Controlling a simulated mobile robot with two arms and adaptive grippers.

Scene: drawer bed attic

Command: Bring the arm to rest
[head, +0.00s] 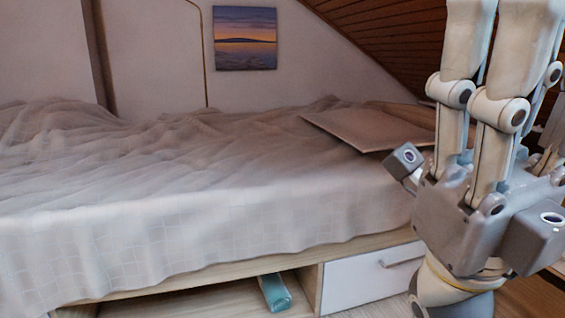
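My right gripper (492,62) stands upright at the right of the head view, close to the camera. Its grey palm is low and its pale jointed fingers point up. The fingertips are cut off by the top edge, so I cannot tell whether they are open or shut. I see nothing held between the visible finger parts. The wrist below comes in from the bottom right. My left gripper is not in view.
A bed with a rumpled pale cover (200,215) fills the left and middle. A flat light panel (368,130) lies on it. Below are a white drawer (362,280), which looks closed, and an open compartment with a teal object (274,292). A sunset picture (245,38) hangs behind.

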